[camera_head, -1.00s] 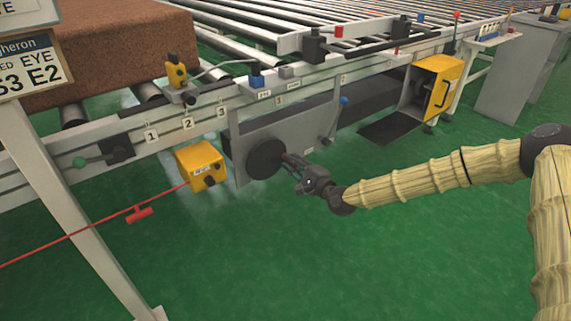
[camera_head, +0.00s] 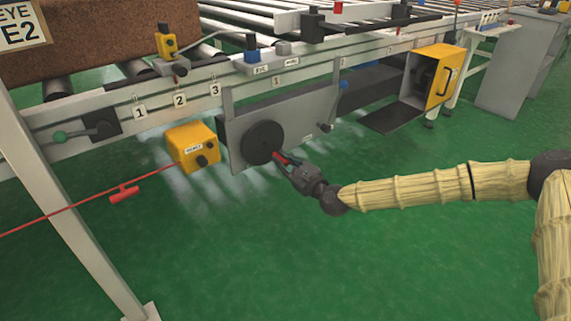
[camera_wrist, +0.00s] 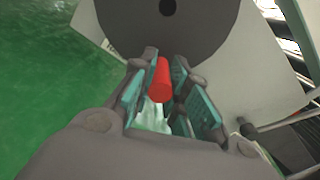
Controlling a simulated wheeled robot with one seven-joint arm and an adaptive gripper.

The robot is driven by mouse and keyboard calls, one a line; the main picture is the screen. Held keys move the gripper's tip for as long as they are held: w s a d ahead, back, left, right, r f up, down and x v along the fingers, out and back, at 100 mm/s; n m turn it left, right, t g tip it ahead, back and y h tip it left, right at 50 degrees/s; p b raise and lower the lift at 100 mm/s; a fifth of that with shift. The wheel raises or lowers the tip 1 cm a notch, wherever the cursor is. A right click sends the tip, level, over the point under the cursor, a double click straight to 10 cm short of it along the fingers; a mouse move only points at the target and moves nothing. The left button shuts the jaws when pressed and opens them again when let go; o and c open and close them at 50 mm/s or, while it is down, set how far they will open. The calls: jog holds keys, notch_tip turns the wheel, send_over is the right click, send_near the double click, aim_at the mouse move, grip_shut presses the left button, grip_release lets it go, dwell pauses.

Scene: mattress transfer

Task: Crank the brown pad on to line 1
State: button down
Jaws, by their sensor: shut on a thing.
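The brown pad (camera_head: 85,40) lies on the rollers at upper left, its left part out of frame. The line 1 plate (camera_head: 140,112) is on the near rail, left of plates 2 (camera_head: 180,99) and 3 (camera_head: 215,88). A dark round crank wheel (camera_head: 259,140) is on a grey panel below the rail; it also shows in the wrist view (camera_wrist: 200,25). My gripper (camera_head: 284,161) is at the wheel's lower right. In the wrist view my gripper is shut on the red crank handle (camera_wrist: 160,80), which lies between the teal finger pads.
A yellow box (camera_head: 192,145) hangs left of the wheel, with a red cord and T-handle (camera_head: 124,193). An open yellow cabinet (camera_head: 440,74) stands at right. A white post (camera_head: 75,205) crosses the left side. The green floor in front is clear.

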jog(key=shift+m, duration=0.5)
jog(key=shift+w, duration=0.1)
jog(key=c, duration=1.5)
grip_release()
jog(key=shift+d, duration=0.1)
